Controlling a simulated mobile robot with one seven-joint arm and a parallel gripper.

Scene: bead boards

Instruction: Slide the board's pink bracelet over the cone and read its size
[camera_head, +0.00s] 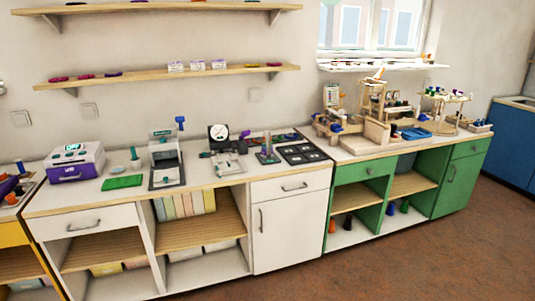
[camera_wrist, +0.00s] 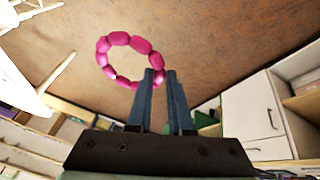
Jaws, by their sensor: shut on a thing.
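The pink bracelet (camera_wrist: 119,38), a ring of rounded pink beads, shows in the wrist view. My gripper (camera_wrist: 163,73) is shut on its lower right edge, and the ring sticks out to the upper left of the fingertips. The brown floor is behind it. The gripper and bracelet are not in the head view. An upright, tapered grey-blue post (camera_head: 266,147) on a base stands on the white counter; it may be the cone. A smaller teal upright piece (camera_head: 134,154) stands farther left. A dark board with square fields (camera_head: 302,153) lies right of the post. Size marks are too small to read.
The white counter (camera_head: 214,182) also holds a purple-and-white machine (camera_head: 75,163), a green mat (camera_head: 122,183), a press-like stand (camera_head: 165,158) and a dial scale (camera_head: 219,135). Wooden stands crowd the green cabinet's top. Shelves hang above. The floor in front (camera_head: 385,255) is clear.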

